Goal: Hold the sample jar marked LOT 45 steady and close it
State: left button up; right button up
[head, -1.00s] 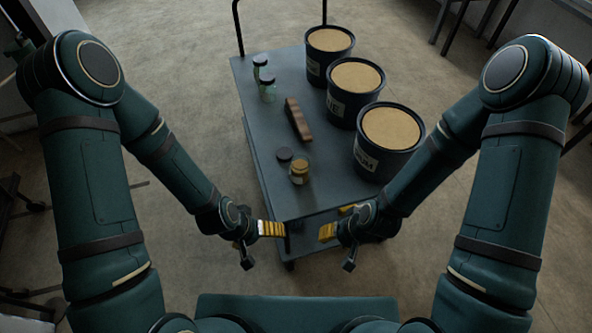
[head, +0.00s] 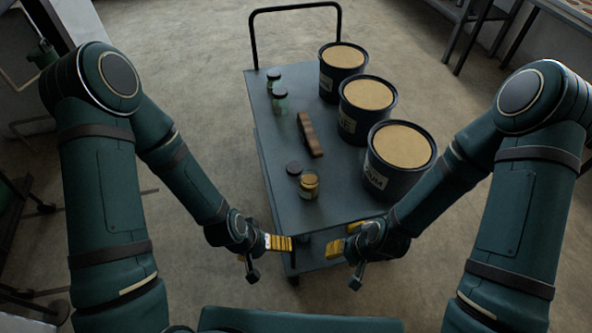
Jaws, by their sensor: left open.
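A small jar with yellow-brown contents (head: 309,186) stands upright near the close end of the cart top; its marking is too small to read. A dark round lid (head: 294,168) lies flat on the cart just behind and left of it, apart from the jar. My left gripper (head: 284,243) is open and empty at the cart's near left corner, short of the jar. My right gripper (head: 340,246) is at the near edge, to the right, facing the left one; its fingers are partly hidden and I cannot tell its opening. Neither gripper touches the jar or lid.
The grey cart (head: 258,110) has a raised black handle (head: 296,9) at its far end. Three dark buckets filled with tan material (head: 399,172) line its right side. Two lidded greenish jars (head: 281,104) stand far left. A brown block (head: 311,136) lies mid-cart.

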aim_at(309, 184)
jog(key=z, duration=0.45)
jog(key=j+z, duration=0.2)
jog(key=z, duration=0.2)
jog(key=j+z, duration=0.2)
jog(key=z, duration=0.25)
jog(key=j+z, duration=0.15)
jog(key=z, duration=0.25)
jog(key=k+j+z, duration=0.25)
jog(key=j, duration=0.15)
jog(key=k+j+z, duration=0.25)
jog(key=j, duration=0.15)
jog(key=k+j, duration=0.35)
jog(key=j, duration=0.15)
jog(key=i, duration=0.55)
